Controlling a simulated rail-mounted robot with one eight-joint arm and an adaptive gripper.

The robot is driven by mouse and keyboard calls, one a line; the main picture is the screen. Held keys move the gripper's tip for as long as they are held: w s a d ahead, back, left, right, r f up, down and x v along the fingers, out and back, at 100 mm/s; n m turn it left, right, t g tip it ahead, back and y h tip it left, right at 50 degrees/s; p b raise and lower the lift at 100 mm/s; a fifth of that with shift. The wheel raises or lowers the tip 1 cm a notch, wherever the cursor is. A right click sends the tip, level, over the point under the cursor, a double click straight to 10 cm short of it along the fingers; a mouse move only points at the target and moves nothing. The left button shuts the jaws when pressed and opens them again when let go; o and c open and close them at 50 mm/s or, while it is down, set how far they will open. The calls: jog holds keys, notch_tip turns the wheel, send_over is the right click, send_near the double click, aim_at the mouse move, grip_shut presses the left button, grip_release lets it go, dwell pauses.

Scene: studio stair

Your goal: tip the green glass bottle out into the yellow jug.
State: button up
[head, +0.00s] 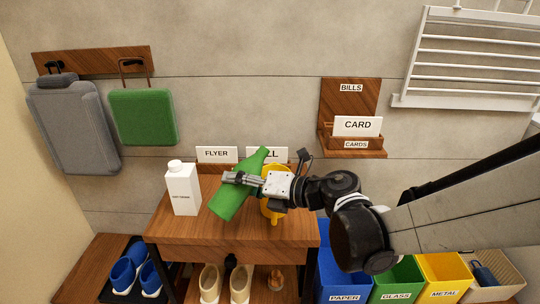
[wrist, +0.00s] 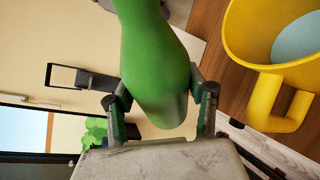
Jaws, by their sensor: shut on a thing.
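The green glass bottle (head: 231,200) is held slantwise above the wooden cabinet top. In the head view its neck points to the upper right and its broad end to the lower left. My gripper (head: 242,178) is shut on its body, and the fingers also show on both sides of it in the wrist view (wrist: 160,100). The yellow jug (head: 272,208) stands on the cabinet, partly hidden behind my gripper. In the wrist view the jug (wrist: 262,50) is open at the top, pale blue inside, and apart from the bottle's body. I cannot tell whether the mouth is over it.
A white carton (head: 182,188) stands on the cabinet top (head: 190,228) at the left. Card holders labelled FLYER (head: 217,155) and another partly hidden stand at the back. Below right are paper (head: 344,280), glass (head: 397,278) and metal (head: 443,275) bins. Shoes sit below.

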aim_at(246, 169)
jog(key=shift+s+a+f+m+y+b, duration=0.2)
jog(key=shift+f+m+b, duration=0.2)
jog(key=shift+b, duration=0.15)
jog(key=shift+s+a+f+m+y+b, duration=0.1)
jog(key=shift+f+m+y+b, duration=0.15)
jog(key=shift+f+b, duration=0.2)
jog(key=shift+s+a+r+m+y+p, duration=0.1)
jog(key=shift+r+m+y+p, duration=0.25)
jog(key=shift+r+m, duration=0.45)
dwell(0.5)
jog(key=shift+w+d+m+y+b, duration=0.35)
jog(key=shift+m+b, duration=0.3)
jog(key=shift+b, duration=0.2)
jog(key=shift+d+r+m+y, duration=0.1)
jog(key=shift+r+m+y, duration=0.25)
jog(key=shift+r+m, duration=0.85)
dwell(0.7)
jog(key=shift+w+d+r+m+t+y, duration=0.15)
jog(key=shift+r+m+t+y, duration=0.1)
jog(key=shift+r+m, duration=0.3)
jog(key=shift+w+d+r+m+t+y, duration=0.15)
jog(key=shift+r+m+t, duration=0.1)
jog(key=shift+r+m, duration=0.3)
dwell(1.4)
jog(key=f+n, duration=0.1)
jog(key=f+n+h, duration=0.1)
jog(key=f+n+g, duration=0.1)
jog(key=f+n, duration=0.1)
jog(key=shift+s+a, duration=0.35)
